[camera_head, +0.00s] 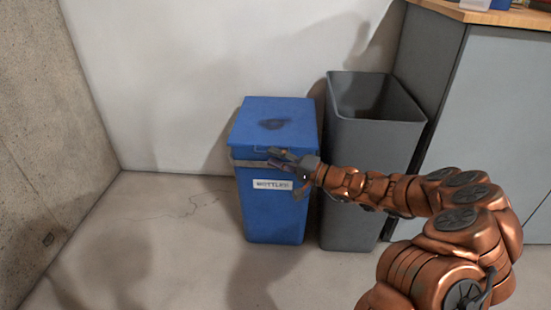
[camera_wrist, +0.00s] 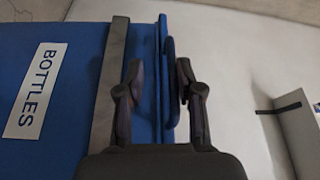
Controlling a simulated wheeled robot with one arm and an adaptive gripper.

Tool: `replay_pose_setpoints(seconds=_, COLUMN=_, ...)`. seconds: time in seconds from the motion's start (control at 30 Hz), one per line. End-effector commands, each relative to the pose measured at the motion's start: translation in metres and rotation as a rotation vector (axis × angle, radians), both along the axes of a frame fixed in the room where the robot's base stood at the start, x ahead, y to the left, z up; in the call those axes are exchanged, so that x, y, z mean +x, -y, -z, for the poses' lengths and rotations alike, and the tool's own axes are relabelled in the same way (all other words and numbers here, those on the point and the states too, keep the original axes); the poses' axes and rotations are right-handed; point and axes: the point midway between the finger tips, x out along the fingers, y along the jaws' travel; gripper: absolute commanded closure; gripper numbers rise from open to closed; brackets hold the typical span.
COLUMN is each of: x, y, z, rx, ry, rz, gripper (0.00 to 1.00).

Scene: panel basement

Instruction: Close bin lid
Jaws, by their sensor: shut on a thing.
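The blue bin (camera_head: 273,215) stands on the floor against the wall, with a white label reading BOTTLES on its front and a grey band below its rim. Its blue lid (camera_head: 270,109) lies flat or nearly flat across the top, with a dark patch in the middle. My gripper (camera_head: 277,160) is at the lid's front edge, above the label. In the wrist view, my gripper's fingers (camera_wrist: 160,85) stand either side of the lid's front edge and its blue lip (camera_wrist: 172,82), shut on it. Exact finger contact is partly hidden.
An open grey bin (camera_head: 372,130) stands close to the right of the blue bin, behind my arm. A grey cabinet (camera_head: 490,120) with a wooden top is further right. Bare floor (camera_head: 150,235) lies to the left, up to a concrete wall.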

Motion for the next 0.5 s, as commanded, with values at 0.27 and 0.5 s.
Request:
replay_pose_setpoints(seconds=0.27, x=0.0012, y=0.0013, z=0.0017, rx=-0.003, ry=-0.003, rz=0.005, gripper=0.79)
replay_pose_setpoints(seconds=0.5, x=-0.0008, y=0.0059, z=0.0014, rx=-0.002, ry=-0.003, rz=0.006, gripper=0.79)
